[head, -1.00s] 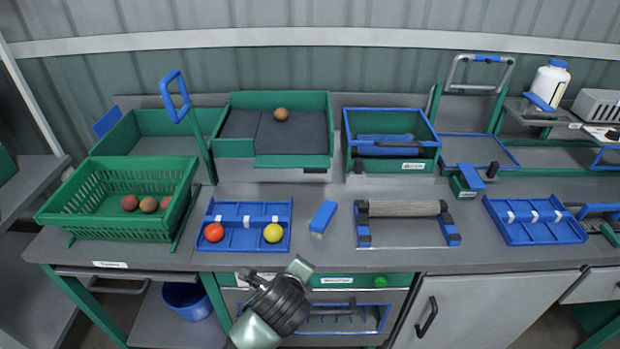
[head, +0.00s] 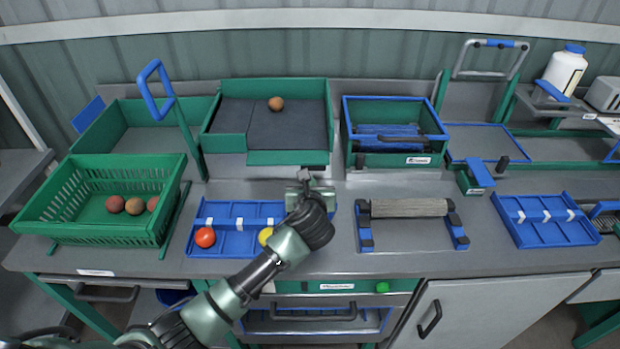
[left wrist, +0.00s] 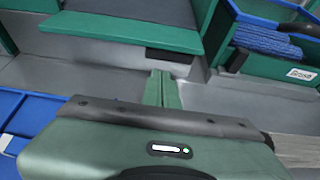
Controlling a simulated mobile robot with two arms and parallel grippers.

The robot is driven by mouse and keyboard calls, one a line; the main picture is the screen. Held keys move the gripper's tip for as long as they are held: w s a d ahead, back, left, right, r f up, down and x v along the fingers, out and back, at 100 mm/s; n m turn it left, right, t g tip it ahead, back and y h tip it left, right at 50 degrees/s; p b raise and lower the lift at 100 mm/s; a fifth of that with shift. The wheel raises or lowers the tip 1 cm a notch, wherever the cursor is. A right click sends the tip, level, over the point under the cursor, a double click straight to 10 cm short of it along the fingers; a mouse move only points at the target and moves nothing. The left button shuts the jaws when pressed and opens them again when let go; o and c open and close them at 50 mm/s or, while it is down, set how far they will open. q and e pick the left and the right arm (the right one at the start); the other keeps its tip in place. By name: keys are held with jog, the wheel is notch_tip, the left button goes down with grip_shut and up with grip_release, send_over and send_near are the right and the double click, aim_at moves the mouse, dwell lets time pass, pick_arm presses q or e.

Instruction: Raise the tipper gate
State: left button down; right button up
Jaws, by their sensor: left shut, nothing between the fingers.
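A green tray with a dark floor (head: 262,113) stands at the back of the bench with one brown ball (head: 276,104) in it. A green front panel (head: 288,157) closes part of its front; I cannot tell for sure that this is the tipper gate. The panel also shows at the top of the left wrist view (left wrist: 125,32). My left gripper (head: 304,178) is in front of and below the panel, apart from it. Its two fingers (left wrist: 163,90) are together and hold nothing. A blue-handled green lever (head: 155,88) stands left of the tray. My right gripper is out of view.
A green basket (head: 65,220) with several brown-red balls stands at left. A blue divided tray (head: 227,243) with a red and a yellow ball lies under my left arm. A roller frame (head: 405,208) and a blue-rimmed green box (head: 385,160) stand to the right.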

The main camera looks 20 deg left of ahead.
pick_arm(q)
jog(key=shift+x, duration=1.6)
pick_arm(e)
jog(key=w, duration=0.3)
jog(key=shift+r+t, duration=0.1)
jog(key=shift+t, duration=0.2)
